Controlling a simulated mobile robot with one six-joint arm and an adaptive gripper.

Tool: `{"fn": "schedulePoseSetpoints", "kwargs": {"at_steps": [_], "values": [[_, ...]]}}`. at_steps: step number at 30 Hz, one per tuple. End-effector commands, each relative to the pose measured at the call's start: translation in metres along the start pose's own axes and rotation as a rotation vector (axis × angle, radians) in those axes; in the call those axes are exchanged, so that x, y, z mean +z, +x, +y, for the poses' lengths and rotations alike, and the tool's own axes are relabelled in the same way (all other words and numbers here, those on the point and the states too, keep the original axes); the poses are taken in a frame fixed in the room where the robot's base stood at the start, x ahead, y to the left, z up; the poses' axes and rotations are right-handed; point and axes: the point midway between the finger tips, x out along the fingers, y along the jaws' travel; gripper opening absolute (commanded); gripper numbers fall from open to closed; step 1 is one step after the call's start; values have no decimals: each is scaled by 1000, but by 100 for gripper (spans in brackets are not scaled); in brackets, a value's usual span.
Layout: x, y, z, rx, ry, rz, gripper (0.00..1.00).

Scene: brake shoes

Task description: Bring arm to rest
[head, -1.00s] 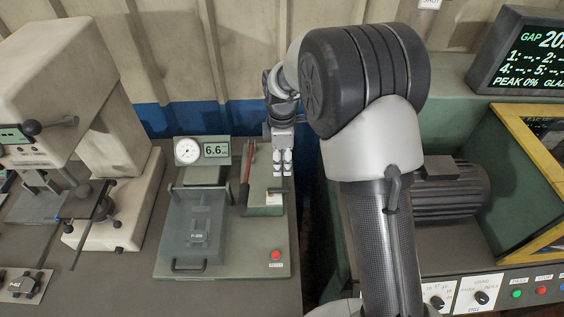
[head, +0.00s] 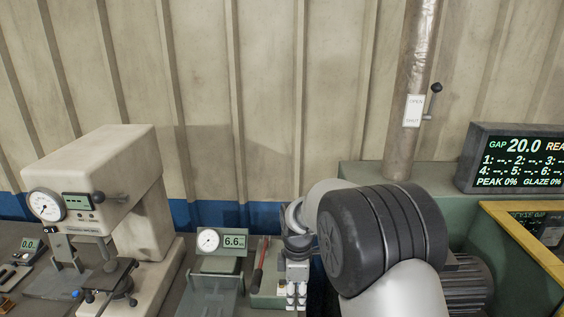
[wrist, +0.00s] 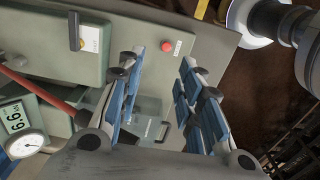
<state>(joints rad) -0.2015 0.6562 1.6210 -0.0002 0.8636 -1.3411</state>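My gripper (head: 296,294) hangs fingers-down in the head view, left of my large black-and-grey arm joint. In the wrist view my gripper (wrist: 163,60) shows two fingers with blue pads, set apart with nothing between them. It is over a grey-green bench fixture with a red button (wrist: 165,46) and a clear cover (wrist: 150,115). My arm is bent, with its upper joint at the right of the head view. The lower part of the arm is cut off by the bottom edge.
A dial gauge (head: 208,240) and a 6.6 display (head: 234,241) stand left of my gripper, with a red lever (head: 259,254) between. A cream press (head: 95,190) is further left. A green machine with a pipe (head: 408,90), yellow frame (head: 522,235) and screen (head: 515,160) is at right.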

Motion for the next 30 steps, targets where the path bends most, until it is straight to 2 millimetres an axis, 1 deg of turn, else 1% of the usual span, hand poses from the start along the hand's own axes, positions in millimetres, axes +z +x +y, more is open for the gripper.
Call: {"fn": "schedulePoseSetpoints", "kwargs": {"at_steps": [1,8,11,14,17,18,20,22,26,27,30], "values": [[4,-15,-2,18,35,4,33],[20,-57,-23,58,200,18,33],[28,-76,-37,78,285,27,33],[38,-98,-54,104,390,40,33],[50,-124,-80,138,525,61,33],[56,-133,-93,152,588,72,33],[65,-146,-114,174,688,90,33],[74,-158,-140,198,804,114,33],[89,-170,-188,240,1018,164,33],[93,-171,-203,252,1084,182,33],[102,-170,-238,279,1238,227,33]]}}
